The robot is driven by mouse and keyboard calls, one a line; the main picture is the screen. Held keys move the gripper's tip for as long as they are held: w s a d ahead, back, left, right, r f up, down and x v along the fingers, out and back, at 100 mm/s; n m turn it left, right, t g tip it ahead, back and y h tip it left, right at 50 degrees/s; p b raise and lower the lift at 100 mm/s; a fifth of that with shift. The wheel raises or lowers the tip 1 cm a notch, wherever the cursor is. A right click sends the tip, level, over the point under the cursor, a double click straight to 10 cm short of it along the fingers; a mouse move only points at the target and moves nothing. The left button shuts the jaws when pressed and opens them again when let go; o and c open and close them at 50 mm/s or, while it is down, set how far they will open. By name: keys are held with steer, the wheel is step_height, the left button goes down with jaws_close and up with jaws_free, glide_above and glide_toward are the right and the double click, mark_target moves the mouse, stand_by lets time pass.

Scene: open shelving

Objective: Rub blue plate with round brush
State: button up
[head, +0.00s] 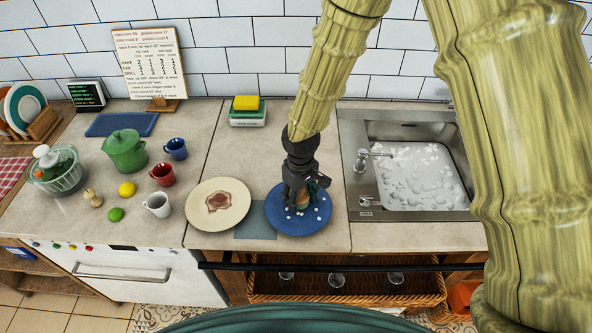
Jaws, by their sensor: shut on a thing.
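The blue plate (283,222) lies on the counter left of the sink, with several small white spots on it. My gripper (301,200) points down over the plate, shut on the round brush (305,202). The brush is mostly hidden by the fingers; a small brown and greenish part shows low at the plate. It looks to be at or very near the plate's surface, but I cannot tell if it touches.
A cream plate (232,194) with a brown stain lies just left. The sink (408,195) with suds and a faucet (368,155) is at right. A yellow sponge (246,102) sits on a green-and-white box behind. Cups (158,206) and a green pot (124,153) stand further left.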

steer(key=shift+w, duration=0.3)
step_height(320, 180, up, 4)
steer(key=p, duration=0.2)
steer(key=shift+s+r+p, duration=0.1)
steer(key=shift+r+p, duration=0.05)
steer(key=shift+p, duration=0.2)
steer(key=shift+w+r+p, duration=0.2)
steer(key=shift+r+p, duration=0.65)
steer(key=shift+r, duration=0.15)
steer(key=shift+s+r+p, duration=0.1)
steer(key=shift+r+p, duration=0.5)
steer(key=shift+r, duration=0.35)
steer(key=shift+s+f, duration=0.1)
